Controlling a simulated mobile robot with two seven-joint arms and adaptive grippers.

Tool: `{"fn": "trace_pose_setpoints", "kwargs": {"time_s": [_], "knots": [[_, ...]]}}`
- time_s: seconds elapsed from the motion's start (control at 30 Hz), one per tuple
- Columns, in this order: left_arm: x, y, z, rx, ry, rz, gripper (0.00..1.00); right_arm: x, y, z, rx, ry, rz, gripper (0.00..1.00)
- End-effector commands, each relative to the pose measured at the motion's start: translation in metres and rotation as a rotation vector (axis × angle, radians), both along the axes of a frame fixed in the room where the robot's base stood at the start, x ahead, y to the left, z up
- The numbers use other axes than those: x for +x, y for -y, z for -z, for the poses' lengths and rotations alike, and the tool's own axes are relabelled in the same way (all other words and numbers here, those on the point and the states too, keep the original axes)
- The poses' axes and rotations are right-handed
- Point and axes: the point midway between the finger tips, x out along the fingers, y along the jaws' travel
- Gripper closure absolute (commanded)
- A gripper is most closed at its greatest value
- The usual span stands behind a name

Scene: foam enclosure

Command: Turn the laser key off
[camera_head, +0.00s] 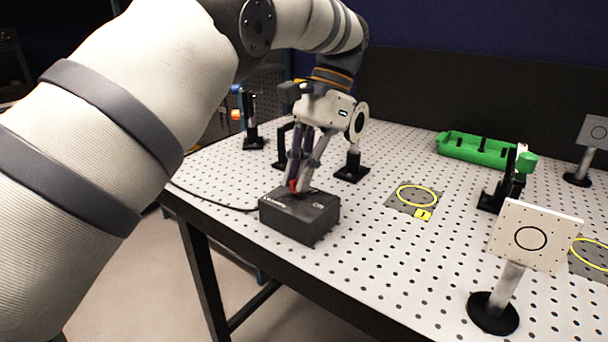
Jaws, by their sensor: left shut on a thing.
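The laser key (293,186) shows as a small red piece on top of a black box (318,222). The box sits near the left front edge of the perforated table. My left gripper (299,184) reaches down from above, with its fingertips at the box top. It is shut on the red key, and its fingers hide most of it. The key's exact angle cannot be made out. My right gripper is not in view.
The white perforated table (375,270) holds optics posts (352,163) behind the gripper. A green tray (473,150) lies at the back right. White target plates (533,236) stand at the right. A yellow-ringed mark (417,196) lies right of the box. A black cable (215,203) runs left from the box.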

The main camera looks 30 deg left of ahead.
Motion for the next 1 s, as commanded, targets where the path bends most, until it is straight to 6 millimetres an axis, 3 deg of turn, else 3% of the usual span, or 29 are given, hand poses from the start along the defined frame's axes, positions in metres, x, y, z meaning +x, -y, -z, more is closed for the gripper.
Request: {"fn": "trace_pose_setpoints", "kwargs": {"time_s": [0.4, 1.0], "knots": [[0.0004, -0.0015, -0.0004, 0.001, 0.002, -0.217, 1.0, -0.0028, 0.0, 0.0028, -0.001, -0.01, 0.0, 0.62], [0.0005, -0.0014, -0.0009, 0.0, 0.003, -0.266, 1.0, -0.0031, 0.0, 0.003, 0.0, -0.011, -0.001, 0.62]]}}
